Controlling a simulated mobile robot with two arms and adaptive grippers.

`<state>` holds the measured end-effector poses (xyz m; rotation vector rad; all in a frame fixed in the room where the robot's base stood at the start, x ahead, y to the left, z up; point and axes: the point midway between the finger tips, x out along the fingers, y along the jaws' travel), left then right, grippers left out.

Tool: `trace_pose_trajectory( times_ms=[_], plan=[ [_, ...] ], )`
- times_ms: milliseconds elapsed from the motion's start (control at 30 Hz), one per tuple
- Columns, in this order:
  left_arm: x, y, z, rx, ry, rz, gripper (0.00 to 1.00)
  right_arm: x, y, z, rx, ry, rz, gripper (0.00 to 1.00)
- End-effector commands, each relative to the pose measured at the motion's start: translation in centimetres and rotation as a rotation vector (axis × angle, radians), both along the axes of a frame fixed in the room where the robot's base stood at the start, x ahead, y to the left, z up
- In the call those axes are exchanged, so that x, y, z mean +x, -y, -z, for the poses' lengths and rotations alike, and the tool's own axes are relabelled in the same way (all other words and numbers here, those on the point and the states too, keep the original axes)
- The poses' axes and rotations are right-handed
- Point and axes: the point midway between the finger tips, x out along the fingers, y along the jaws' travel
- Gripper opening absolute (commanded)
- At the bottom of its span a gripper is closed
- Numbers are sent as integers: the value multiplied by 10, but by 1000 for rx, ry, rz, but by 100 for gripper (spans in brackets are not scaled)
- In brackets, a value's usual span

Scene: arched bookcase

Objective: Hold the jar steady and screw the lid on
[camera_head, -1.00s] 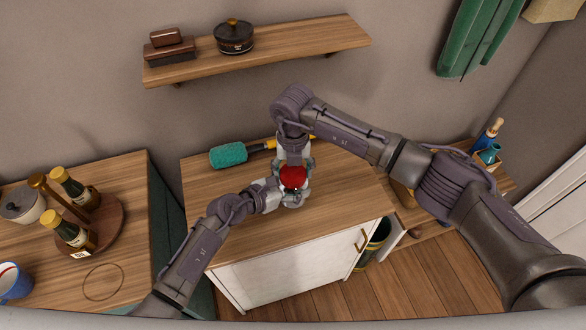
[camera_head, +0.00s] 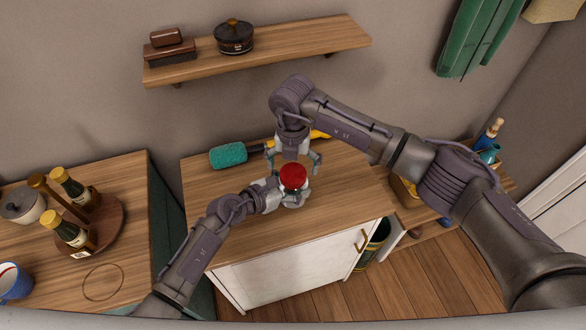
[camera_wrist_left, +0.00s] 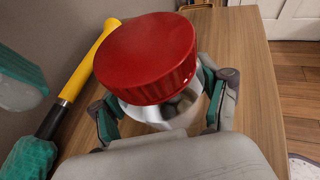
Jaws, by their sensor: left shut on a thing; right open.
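A jar stands on the wooden cabinet top with a red lid (camera_head: 293,177) on its mouth. In the left wrist view the jar (camera_wrist_left: 172,113) is clear with a pale body, and the red lid (camera_wrist_left: 148,58) sits over it, looking slightly tilted. My left gripper (camera_head: 290,190) is shut on the jar's body from the left, its teal-padded fingers on either side. Part of a right finger shows at the left wrist view's edge. Whether the threads are engaged cannot be seen.
A shelf (camera_head: 270,55) with a dark pot (camera_head: 235,37) hangs above. The cabinet top (camera_head: 345,205) is clear to the right and front. Bottles stand on a tray (camera_head: 111,225) at left.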

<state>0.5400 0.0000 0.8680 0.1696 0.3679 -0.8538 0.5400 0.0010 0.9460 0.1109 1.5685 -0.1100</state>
Motion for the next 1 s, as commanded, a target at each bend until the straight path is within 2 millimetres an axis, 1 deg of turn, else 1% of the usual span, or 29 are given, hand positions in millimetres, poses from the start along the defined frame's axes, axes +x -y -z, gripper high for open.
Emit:
trace_pose_trajectory(
  times_ms=[33,200,300,400,500,600,867,900,967,1000],
  plan=[
    [0,0,0,1,-1,1,0,1,0,-12,0,4,-2,98],
    [0,0,1,0,-2,1,0,1,0,-49,0,4,-1,98],
    [0,0,1,0,-2,1,0,1,0,-69,0,3,0,98],
    [0,0,1,1,-1,1,0,1,0,-84,0,3,0,98],
    [0,0,1,1,-1,1,0,1,0,-93,0,2,0,98],
    [0,0,1,1,-1,0,0,0,1,-98,-1,1,0,98],
    [0,0,0,1,-1,0,0,0,0,-99,-1,0,0,98],
    [0,0,0,1,-1,0,79,0,0,-99,-1,0,0,98],
    [0,0,0,1,-1,0,89,0,0,-99,-1,0,0,98],
    [0,0,0,1,-1,0,95,0,0,-99,-1,0,0,98]
  ],
)
